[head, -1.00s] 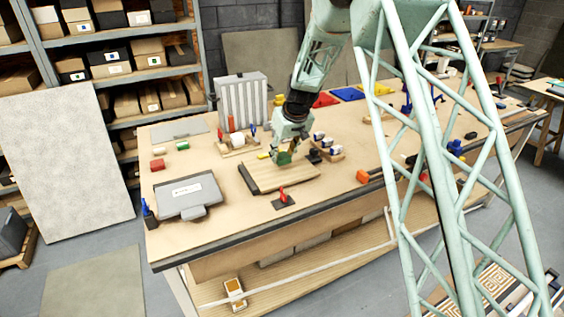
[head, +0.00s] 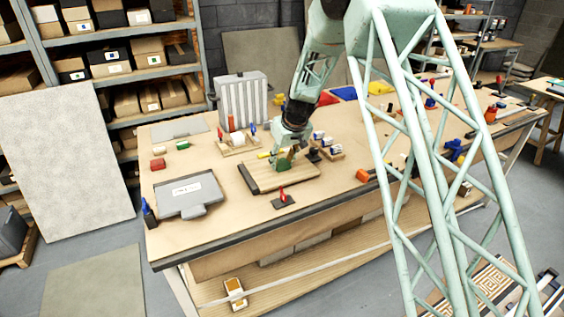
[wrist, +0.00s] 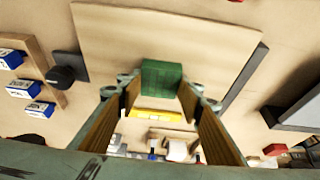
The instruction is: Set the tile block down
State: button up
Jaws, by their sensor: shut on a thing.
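The tile block is a green block (head: 284,165); it also shows in the wrist view (wrist: 161,80), between the far ends of my two fingers. My gripper (wrist: 160,95) is shut on it. In the head view my gripper (head: 287,154) points down over the far part of a pale wooden board (head: 290,178) with a dark strip along one edge. The board fills the upper middle of the wrist view (wrist: 160,35). The block is at or just above the board; I cannot tell whether it touches. The block's underside is hidden.
Blue-and-white labelled pieces (head: 325,143) stand close right of the gripper. A yellow piece (wrist: 156,115) and a wooden rack (head: 238,143) lie on the other side. A red-handled tool (head: 283,198) is in front. A grey case (head: 190,194) lies left.

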jog(key=shift+f, duration=0.1)
jog(key=o, duration=0.9)
jog(key=shift+r, duration=0.25)
jog(key=shift+v, duration=5.85)
jog(key=shift+s, duration=0.1)
